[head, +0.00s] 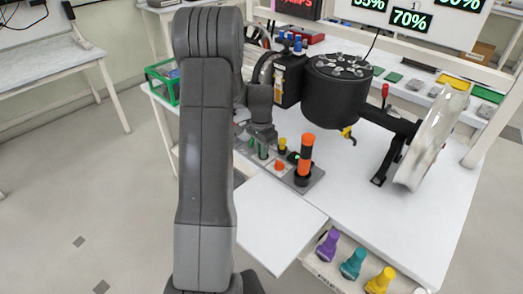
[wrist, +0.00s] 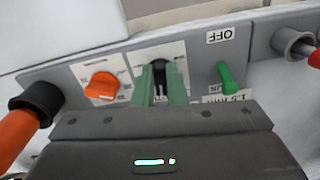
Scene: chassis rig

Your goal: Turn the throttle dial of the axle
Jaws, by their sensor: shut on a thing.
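A grey control panel (wrist: 208,60) spans the wrist view. The throttle dial (wrist: 159,69), dark and on a white label plate, is at its middle. My gripper (wrist: 161,86) has its two grey-green fingers on either side of the dial and is shut on it; the fingers hide part of the dial. An orange pointed knob (wrist: 101,85) is left of the dial, and a green lever (wrist: 228,77) with an OFF label above it is at right. In the head view, my gripper (head: 262,135) is low over the panel, whose dial is hidden there. The black axle drum (head: 335,95) stands behind.
An orange-and-black upright handle (head: 305,155) stands close right of my gripper; its orange part shows at the left of the wrist view (wrist: 14,132). A white wheel (head: 432,135) is at right. Purple, teal and yellow knobs line the front edge.

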